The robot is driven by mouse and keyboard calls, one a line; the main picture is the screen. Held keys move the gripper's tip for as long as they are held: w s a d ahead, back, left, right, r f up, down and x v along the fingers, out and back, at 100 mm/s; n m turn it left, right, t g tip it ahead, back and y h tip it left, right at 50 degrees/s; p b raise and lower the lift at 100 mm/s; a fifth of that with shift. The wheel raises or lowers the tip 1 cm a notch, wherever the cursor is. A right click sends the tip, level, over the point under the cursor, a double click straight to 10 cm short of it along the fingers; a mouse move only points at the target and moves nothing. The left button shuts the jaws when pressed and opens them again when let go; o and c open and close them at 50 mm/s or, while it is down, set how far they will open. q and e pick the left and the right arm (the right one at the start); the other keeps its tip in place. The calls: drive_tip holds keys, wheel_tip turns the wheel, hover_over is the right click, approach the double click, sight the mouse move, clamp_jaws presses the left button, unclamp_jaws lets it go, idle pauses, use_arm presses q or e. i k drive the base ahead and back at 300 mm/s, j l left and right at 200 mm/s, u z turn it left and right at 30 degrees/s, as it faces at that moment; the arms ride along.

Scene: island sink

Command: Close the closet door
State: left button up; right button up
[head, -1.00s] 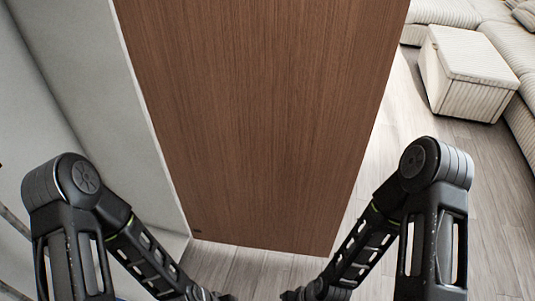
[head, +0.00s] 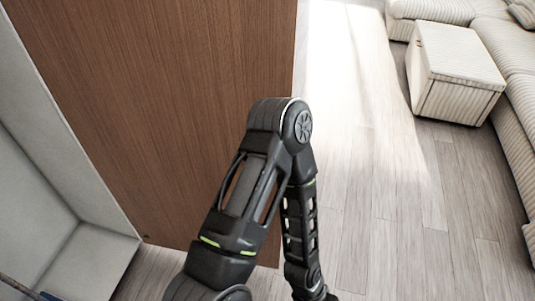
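The closet door (head: 165,110) is a tall brown wood-grain panel in the head view. It stands open, with its top out of frame. Its left edge runs along the pale closet (head: 80,165), whose inside shows at the left. My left arm rises in front of the door's right part and bends down again near its right edge. I cannot tell whether the arm touches the door. The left gripper is out of view below the frame. My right arm and gripper are not in view.
A striped ottoman (head: 455,75) stands at the upper right beside a striped sofa (head: 510,105). The wooden floor (head: 390,200) right of the door is clear. A small blue item lies at the lower left corner.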

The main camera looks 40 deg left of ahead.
sight(159, 96)
drive_tip(key=i+l+z, duration=0.25)
drive_tip(key=i, duration=0.2)
drive_tip(key=i+l+z, duration=0.3)
drive_tip(key=i, duration=0.15)
drive_tip(key=i+u, duration=0.2)
drive_tip(key=u, duration=0.2)
drive_tip(key=i+u, duration=0.2)
drive_tip(key=u, duration=0.2)
drive_tip(key=i+l+u, duration=0.1)
drive_tip(key=u, duration=0.3)
drive_tip(key=i+u, duration=0.2)
drive_tip(key=u, duration=0.25)
drive_tip(key=i+u, duration=0.15)
drive_tip(key=u, duration=0.3)
drive_tip(key=i+l+u, duration=0.15)
drive_tip(key=u, duration=0.3)
drive_tip(key=i+l+u, duration=0.15)
drive_tip(key=u, duration=0.35)
drive_tip(key=l+u, duration=0.3)
drive_tip(key=u, duration=0.15)
drive_tip(key=i+l+u, duration=0.1)
drive_tip(key=l+u, duration=0.15)
drive_tip(key=u, duration=0.2)
drive_tip(key=i+l+u, duration=0.15)
drive_tip(key=l+u, duration=0.85)
drive_tip(key=i+j, duration=0.05)
drive_tip(key=j, duration=0.05)
